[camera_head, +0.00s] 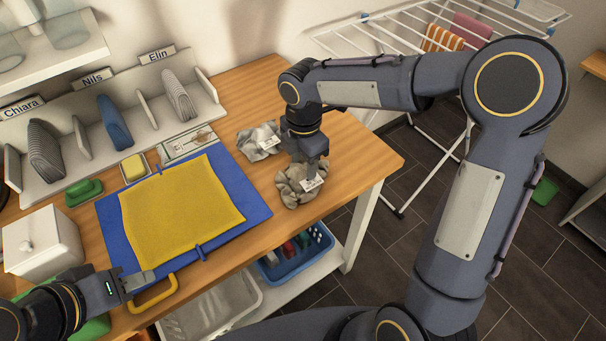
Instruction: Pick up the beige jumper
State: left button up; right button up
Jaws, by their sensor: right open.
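Two crumpled garments with white tags lie on the wooden table right of the blue board. The nearer, beige one (290,192) looks like the jumper; the farther one (256,136) is greyer. My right gripper (313,172) is open and points down over the beige one, partly covering it; I cannot tell whether it touches. My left gripper (143,280) is at the near-left corner of the blue board, by its yellow handle. Its fingers are too small to tell open from shut.
A yellow cloth (180,205) lies flat on the blue board (252,203). A shelf with folded clothes and name labels (92,80) lines the back. A white box (45,243) stands at left. A drying rack (440,125) is at right; a blue basket (300,262) sits below.

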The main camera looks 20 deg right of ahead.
jog(key=shift+f, duration=0.25)
grip_shut()
jog(key=shift+r, duration=0.1)
dwell(0.3)
